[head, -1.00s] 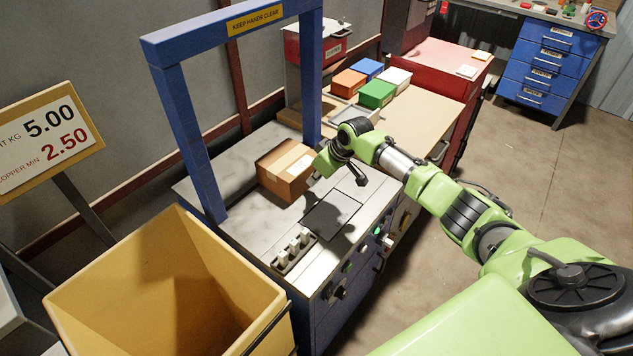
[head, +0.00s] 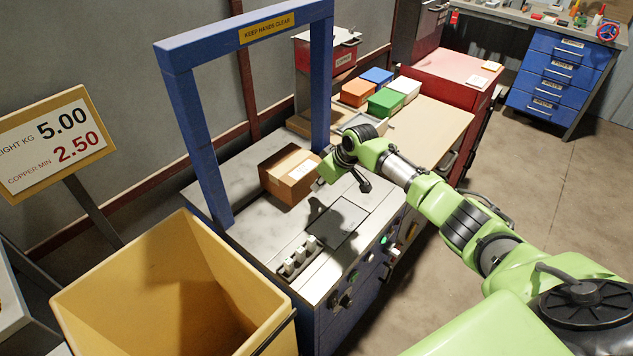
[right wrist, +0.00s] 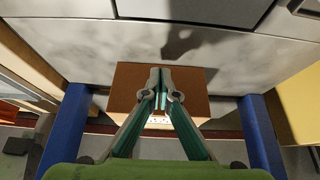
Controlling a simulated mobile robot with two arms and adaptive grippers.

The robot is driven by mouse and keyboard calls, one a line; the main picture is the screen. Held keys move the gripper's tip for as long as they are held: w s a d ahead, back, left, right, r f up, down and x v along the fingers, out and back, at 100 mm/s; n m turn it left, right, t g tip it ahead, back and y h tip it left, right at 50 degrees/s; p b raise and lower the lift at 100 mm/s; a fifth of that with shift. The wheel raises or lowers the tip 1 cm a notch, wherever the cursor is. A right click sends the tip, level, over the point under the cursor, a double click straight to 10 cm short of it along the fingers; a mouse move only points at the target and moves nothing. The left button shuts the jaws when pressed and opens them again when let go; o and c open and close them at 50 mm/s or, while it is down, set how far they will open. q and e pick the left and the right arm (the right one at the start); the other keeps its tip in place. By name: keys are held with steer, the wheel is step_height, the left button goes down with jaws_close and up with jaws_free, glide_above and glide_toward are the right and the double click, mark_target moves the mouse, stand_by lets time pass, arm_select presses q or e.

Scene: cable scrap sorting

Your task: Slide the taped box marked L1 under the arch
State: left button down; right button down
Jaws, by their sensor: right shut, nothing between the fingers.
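The brown taped box (head: 275,170) sits on the metal machine top at the blue arch (head: 199,140), between its two posts. A pale label shows on the box; I cannot read its mark. In the right wrist view the box (right wrist: 128,92) lies between the blue posts, apart from both. I cannot tell how far under the arch it reaches. My right gripper (head: 328,170) is at the box's near right side. In the right wrist view its fingertips (right wrist: 160,92) are together and empty, in front of the box; contact is unclear. My left gripper is not in view.
A yellow bin (head: 85,290) stands in front at the left. Coloured small bins (head: 385,102) stand on a bench beyond the arch. The machine top left of the box is clear.

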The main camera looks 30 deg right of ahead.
mark_target(309, 180)
steer(key=shift+s, duration=0.1)
stand_by(0.3)
steer(key=shift+w+a+f, duration=0.1)
steer(key=shift+w+a, duration=0.05)
steer(key=shift+w, duration=0.1)
steer(key=shift+w+a+b, duration=0.3)
steer(key=shift+w+b, duration=0.35)
steer(key=shift+w, duration=0.1)
steer(key=shift+w+a+b, duration=0.3)
steer(key=shift+w+b, duration=0.35)
steer(key=shift+w, duration=0.05)
steer(key=shift+s+d+r+p, duration=0.2)
steer(key=shift+s+p, duration=0.15)
steer(key=shift+p, duration=0.3)
steer(key=shift+s+p, duration=0.3)
steer(key=shift+p, duration=0.05)
steer(key=shift+d+f, duration=0.1)
